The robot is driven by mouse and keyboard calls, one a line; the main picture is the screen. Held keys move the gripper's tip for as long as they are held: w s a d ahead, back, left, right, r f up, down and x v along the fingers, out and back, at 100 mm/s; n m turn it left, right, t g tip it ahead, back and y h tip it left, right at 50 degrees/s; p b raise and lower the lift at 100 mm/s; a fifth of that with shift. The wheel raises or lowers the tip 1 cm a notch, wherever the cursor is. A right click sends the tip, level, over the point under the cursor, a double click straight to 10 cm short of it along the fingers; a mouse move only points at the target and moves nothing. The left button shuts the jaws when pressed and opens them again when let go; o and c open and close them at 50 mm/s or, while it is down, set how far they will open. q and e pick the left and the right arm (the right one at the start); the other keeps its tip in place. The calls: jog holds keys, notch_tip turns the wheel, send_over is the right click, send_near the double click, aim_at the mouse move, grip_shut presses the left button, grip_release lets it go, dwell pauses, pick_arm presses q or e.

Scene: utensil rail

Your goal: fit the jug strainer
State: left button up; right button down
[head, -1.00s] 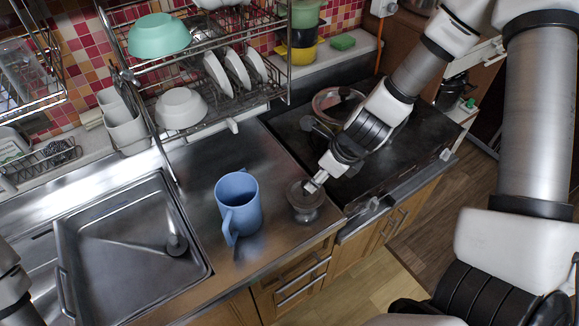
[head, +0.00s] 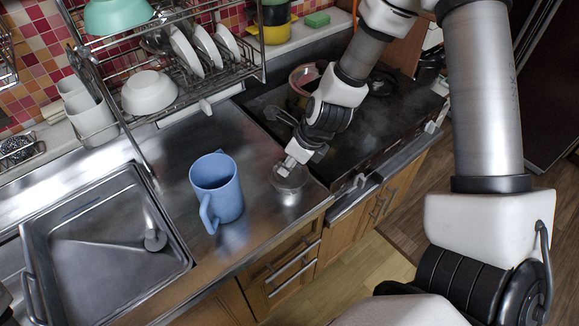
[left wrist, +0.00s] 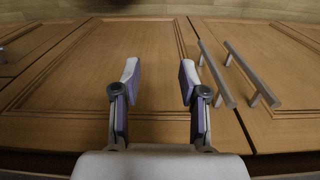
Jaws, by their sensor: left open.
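The blue jug (head: 217,188) stands upright on the steel counter, its open top up and its handle toward the front left. The small grey strainer (head: 290,180) is at the counter's right part, right of the jug and apart from it. My right gripper (head: 289,167) is at the strainer's upper rim; its fingertips are too small to show whether they are closed on it. I cannot tell whether the strainer's lower part is clear of the counter. My left gripper (left wrist: 160,78) is open and empty in the left wrist view, in front of wooden cabinet doors.
A sink (head: 110,245) lies left of the jug. A dish rack (head: 190,85) with bowls and plates stands behind. A dark stove (head: 375,130) with a pan is at the right. Cabinet handles (left wrist: 215,75) are close to the left gripper. The counter between jug and strainer is clear.

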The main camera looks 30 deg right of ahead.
jog(key=shift+w+f, duration=0.1)
jog(key=shift+w, duration=0.1)
notch_tip(320, 180, up, 9)
jog(key=p, duration=0.7)
jog(key=shift+r, duration=0.65)
jog(key=shift+f, duration=0.2)
jog(key=c, duration=1.8)
grip_release()
jog(key=shift+w, duration=0.1)
grip_shut()
